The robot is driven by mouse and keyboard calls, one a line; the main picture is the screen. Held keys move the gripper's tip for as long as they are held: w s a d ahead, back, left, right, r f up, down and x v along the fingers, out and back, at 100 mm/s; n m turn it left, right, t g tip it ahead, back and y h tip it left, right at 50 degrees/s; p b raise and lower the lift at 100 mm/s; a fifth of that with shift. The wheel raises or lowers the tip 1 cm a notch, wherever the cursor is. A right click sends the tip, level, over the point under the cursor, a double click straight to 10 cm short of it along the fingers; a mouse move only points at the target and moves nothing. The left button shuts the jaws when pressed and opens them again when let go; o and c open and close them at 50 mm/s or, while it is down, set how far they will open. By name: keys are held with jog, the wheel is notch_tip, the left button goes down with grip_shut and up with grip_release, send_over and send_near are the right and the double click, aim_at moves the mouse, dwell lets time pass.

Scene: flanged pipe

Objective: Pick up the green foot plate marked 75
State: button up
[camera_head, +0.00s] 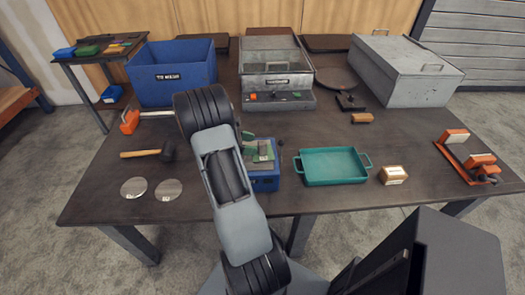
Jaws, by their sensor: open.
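A green piece (264,151) with a small pale label lies on top of a small blue box (264,183) at the middle of the table. Another bit of green shows just beside it, close to my arm. The label is too small to read, so I cannot tell whether it says 75. My arm rises in front of the box and covers its left side. My gripper does not show; the arm links hide it or it is out of sight.
A teal tray (333,167) and a small tan block (393,175) stand right of the box. A mallet (148,154) and two discs (168,189) lie left. A blue bin (172,76), a metal toolbox (276,70) and a grey case (408,72) stand behind.

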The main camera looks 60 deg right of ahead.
aim_at(263, 146)
jog(key=shift+p+x, duration=0.4)
jog(key=shift+x, duration=2.25)
jog(key=shift+a, duration=0.1)
grip_shut()
